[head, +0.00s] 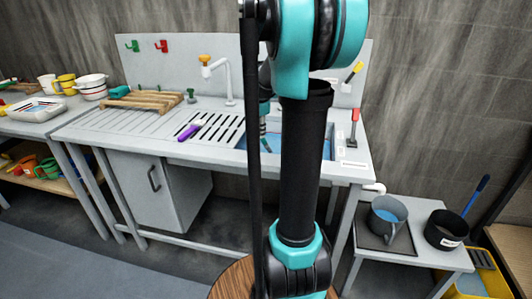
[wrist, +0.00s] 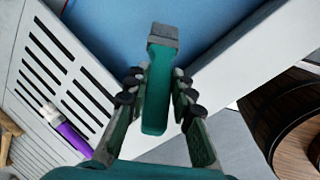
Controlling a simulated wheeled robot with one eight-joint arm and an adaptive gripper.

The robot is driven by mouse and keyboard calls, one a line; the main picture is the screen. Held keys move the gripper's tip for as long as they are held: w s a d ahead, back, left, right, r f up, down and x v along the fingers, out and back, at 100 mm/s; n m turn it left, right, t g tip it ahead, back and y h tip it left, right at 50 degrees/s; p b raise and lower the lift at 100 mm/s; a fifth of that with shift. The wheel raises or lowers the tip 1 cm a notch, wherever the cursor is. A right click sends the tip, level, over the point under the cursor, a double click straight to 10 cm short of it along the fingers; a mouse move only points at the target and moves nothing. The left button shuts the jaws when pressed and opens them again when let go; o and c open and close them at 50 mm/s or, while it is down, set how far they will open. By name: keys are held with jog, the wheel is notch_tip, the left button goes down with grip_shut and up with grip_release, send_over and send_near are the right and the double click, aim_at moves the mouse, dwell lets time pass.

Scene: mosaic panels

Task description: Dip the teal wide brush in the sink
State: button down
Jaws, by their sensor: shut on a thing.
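The teal wide brush (wrist: 157,95) is held between the fingers of my gripper (wrist: 155,84) in the wrist view. Its grey bristle end points away from me over the blue water of the sink (wrist: 215,22). I cannot tell whether the bristles touch the water. In the head view the sink (head: 325,148) is set in the right part of the grey counter, below the tap (head: 227,80). My arm hides part of the sink, and the brush cannot be made out clearly there.
A purple-handled brush (head: 188,132) lies on the slotted drainer left of the sink. A wooden rack (head: 142,101) stands farther left. A red-handled tool (head: 354,125) stands at the counter's right end. A low table (head: 425,256) with a grey pot (head: 386,216) is at right.

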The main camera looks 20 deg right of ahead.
notch_tip(320, 180, up, 10)
jog(key=shift+r, duration=0.15)
dwell(1.0)
dwell(0.6)
